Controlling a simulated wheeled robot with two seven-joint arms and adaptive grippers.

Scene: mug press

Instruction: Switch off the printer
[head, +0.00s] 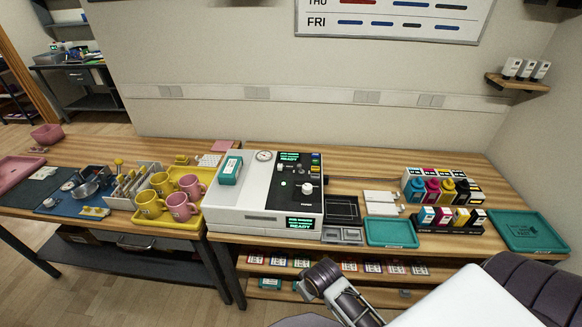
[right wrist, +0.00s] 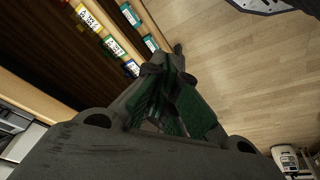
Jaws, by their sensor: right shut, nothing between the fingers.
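The printer (head: 265,197) is a white box with a black control panel, standing on the wooden table in the middle of the head view. Its upper screen (head: 290,157) and front screen (head: 300,224) are lit green and read READY. A white knob (head: 307,188) and several small buttons are on the panel; a round dial (head: 264,155) sits at the back. A teal block (head: 231,170) is on its top left. My right gripper (right wrist: 172,68) is shut and empty in the right wrist view, over the floor beside a shelf, away from the printer. My left gripper is not in view.
A yellow tray (head: 157,218) with yellow and pink mugs stands left of the printer. A dark tray (head: 342,209), a teal tray (head: 391,232) and ink bottles (head: 432,190) stand right. Shelves with cartridges (head: 369,266) lie under the tabletop. Space above the printer is clear.

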